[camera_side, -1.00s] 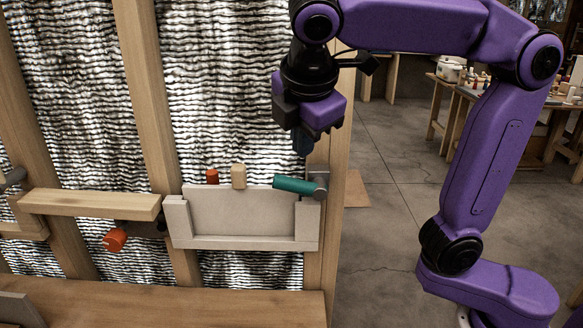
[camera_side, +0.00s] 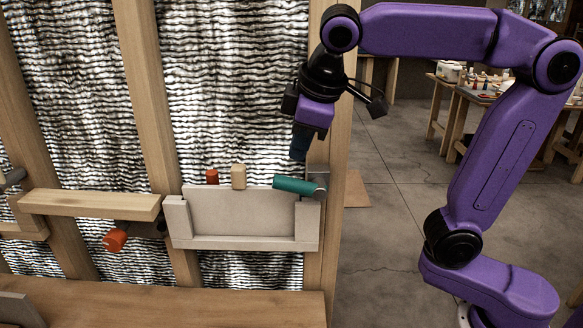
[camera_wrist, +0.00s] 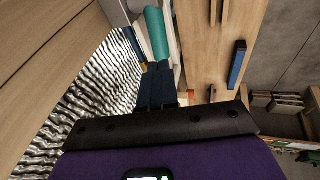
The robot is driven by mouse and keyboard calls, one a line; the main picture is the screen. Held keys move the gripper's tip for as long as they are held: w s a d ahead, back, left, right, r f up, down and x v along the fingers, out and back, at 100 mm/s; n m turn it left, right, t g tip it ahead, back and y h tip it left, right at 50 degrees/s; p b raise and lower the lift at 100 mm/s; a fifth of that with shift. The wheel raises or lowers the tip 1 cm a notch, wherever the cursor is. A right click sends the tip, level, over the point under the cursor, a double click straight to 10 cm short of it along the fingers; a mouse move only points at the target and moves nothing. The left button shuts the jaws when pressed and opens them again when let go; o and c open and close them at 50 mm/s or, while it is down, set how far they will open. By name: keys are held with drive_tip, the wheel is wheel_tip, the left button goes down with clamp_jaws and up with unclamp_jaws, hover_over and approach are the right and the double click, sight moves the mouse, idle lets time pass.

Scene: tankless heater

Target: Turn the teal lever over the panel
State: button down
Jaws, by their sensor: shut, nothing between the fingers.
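The teal lever (camera_side: 296,186) lies nearly level across the upper right of the grey panel (camera_side: 235,215), its right end on a grey pivot (camera_side: 318,183). In the wrist view the teal lever (camera_wrist: 157,34) shows just beyond the fingertips. My gripper (camera_side: 299,157) is shut and empty, pointing down just above the lever. In the wrist view its dark blue fingers (camera_wrist: 157,72) are together, close to the lever; I cannot tell whether they touch it.
An orange-red peg (camera_side: 212,176) and a tan block (camera_side: 238,176) stand at the panel's top edge. A wooden shelf (camera_side: 90,204) with an orange knob (camera_side: 115,240) below it is at left. Wooden studs frame the wall. Open floor lies to the right.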

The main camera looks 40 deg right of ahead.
sight(284, 182)
drive_tip(key=shift+x, duration=3.1)
drive_tip(key=shift+w+a+f+g+h, duration=0.25)
drive_tip(key=shift+f+g+h, duration=0.2)
drive_tip(key=shift+g+h, duration=0.15)
drive_tip(key=shift+w+a+f+g+h, duration=0.25)
drive_tip(key=shift+f+g+h, duration=0.15)
drive_tip(key=shift+g+h, duration=0.15)
drive_tip(key=shift+r, duration=0.1)
drive_tip(key=v, duration=1.4)
drive_tip(key=s+d+f+n+y, duration=0.1)
drive_tip(key=s+d+f, duration=0.3)
drive_tip(key=s+f, duration=0.3)
drive_tip(key=s+d+f+n+g+y, duration=0.1)
drive_tip(key=s+d+f, duration=0.3)
drive_tip(key=s+f, duration=0.3)
drive_tip(key=s+d+f+n+g+y, duration=0.1)
drive_tip(key=s+d+f, duration=0.4)
drive_tip(key=f, duration=0.5)
drive_tip(key=shift+s+n, duration=0.5)
drive_tip(key=shift+s, duration=0.7)
drive_tip(key=shift+r, duration=0.1)
